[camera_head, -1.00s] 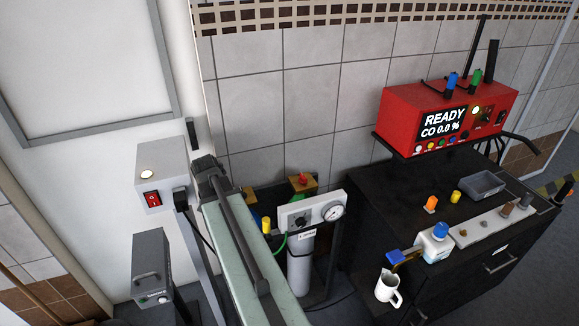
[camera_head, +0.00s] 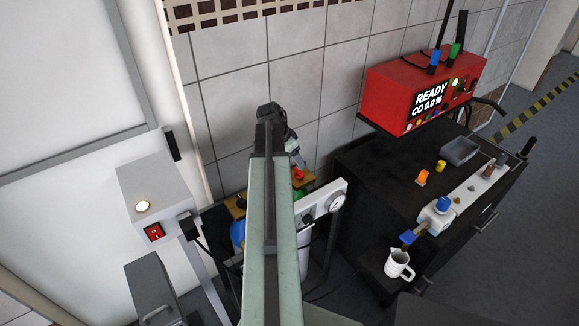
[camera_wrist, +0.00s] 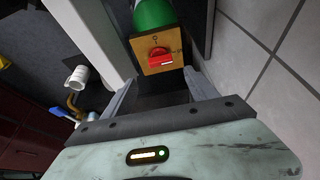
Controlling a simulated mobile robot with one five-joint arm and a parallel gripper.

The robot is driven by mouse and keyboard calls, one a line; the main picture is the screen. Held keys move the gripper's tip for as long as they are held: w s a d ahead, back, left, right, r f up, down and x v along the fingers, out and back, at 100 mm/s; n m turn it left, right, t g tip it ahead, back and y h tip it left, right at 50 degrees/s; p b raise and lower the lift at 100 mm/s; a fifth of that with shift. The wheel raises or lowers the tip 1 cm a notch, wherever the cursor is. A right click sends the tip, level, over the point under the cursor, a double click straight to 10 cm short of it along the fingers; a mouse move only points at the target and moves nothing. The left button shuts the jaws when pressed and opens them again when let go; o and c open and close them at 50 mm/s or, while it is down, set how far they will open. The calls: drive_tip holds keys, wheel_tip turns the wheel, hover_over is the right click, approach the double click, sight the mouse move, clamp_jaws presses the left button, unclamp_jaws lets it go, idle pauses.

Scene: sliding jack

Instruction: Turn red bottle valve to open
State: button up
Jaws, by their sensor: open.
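The red valve (camera_head: 298,174) is a small red knob on an orange-brown block above the green bottle (camera_head: 300,193). In the wrist view the red valve (camera_wrist: 160,56) sits on the block's face (camera_wrist: 153,66), with the green bottle (camera_wrist: 152,14) behind it. My gripper (camera_wrist: 163,92) is open and empty. Its two grey fingers are spread to the left and right, and the valve lies beyond the gap between them, apart from both. In the head view my gripper (camera_head: 298,160) points down just above the valve. My arm hides part of the bottles.
A white panel with a gauge (camera_head: 336,201) stands right of the bottle. A blue bottle (camera_head: 238,232) is to the left. A black cabinet (camera_head: 370,180) bears a white jug (camera_head: 399,265) and small items. A red analyzer (camera_head: 385,90) reads READY. The tiled wall is close behind.

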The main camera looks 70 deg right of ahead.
sight(299, 170)
drive_tip(key=b+x, duration=0.4)
drive_tip(key=x, duration=0.1)
drive_tip(key=b+x, duration=0.3)
drive_tip(key=shift+w+a, duration=0.15)
drive_tip(key=shift+w, duration=0.25)
drive_tip(key=shift+s+r, duration=0.1)
